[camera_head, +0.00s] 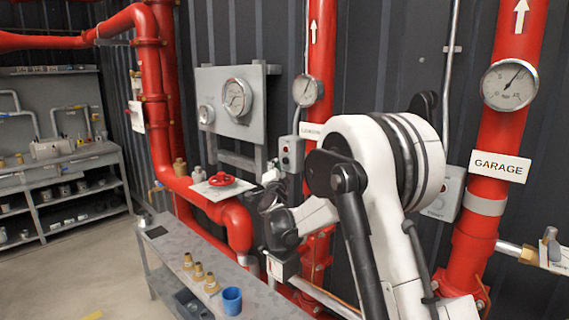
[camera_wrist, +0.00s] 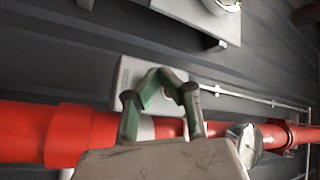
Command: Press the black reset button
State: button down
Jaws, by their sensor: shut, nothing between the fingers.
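A small grey control box (camera_head: 291,154) is mounted left of the middle red pipe in the head view, with small controls on its face, one of them red. I cannot make out a black button. In the wrist view the same grey box (camera_wrist: 124,78) lies behind the fingers. My gripper (camera_wrist: 160,76) is shut and empty; its green and dark fingers meet in front of the box and cover much of its face. I cannot tell whether the tips touch it. In the head view my arm's end is just below and left of the box.
A pressure gauge (camera_head: 307,90) sits above the box; it shows in the wrist view too (camera_wrist: 243,144). A gauge panel (camera_head: 238,100) and red valve wheel (camera_head: 221,179) are to the left. A bench (camera_head: 205,246) holds brass fittings and a blue cup (camera_head: 232,301).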

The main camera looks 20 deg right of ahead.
jog(key=s+a, duration=0.2)
jog(key=a, duration=0.1)
jog(key=shift+a+b, duration=0.2)
jog(key=shift+b, duration=0.1)
dwell(0.6)
jog(key=s+a+r+n+g+y, duration=0.1)
jog(key=s+a+r+n+y, duration=0.15)
jog(key=s, duration=0.45)
jog(key=s+a+r+n+g+y, duration=0.1)
jog(key=s+a+n+g+y, duration=0.2)
jog(key=s, duration=0.4)
jog(key=s+a+r+n+y, duration=0.1)
jog(key=s+n+y, duration=0.1)
jog(key=s+n, duration=0.45)
jog(key=s+d+f+n+g, duration=0.1)
jog(key=s+f+g, duration=0.2)
jog(key=s, duration=0.8)
jog(key=s+d+f+g+h, duration=0.1)
jog(key=s+d+f+g, duration=0.1)
jog(key=s+f, duration=0.6)
jog(key=s+d+f+n+g+h, duration=0.1)
jog(key=s+f, duration=0.4)
jog(key=s, duration=1.1)
jog(key=d+g, duration=0.1)
jog(key=g, duration=0.1)
jog(key=shift+f+n+g, duration=0.15)
jog(key=shift+n+g, duration=0.15)
jog(key=shift+g, duration=0.1)
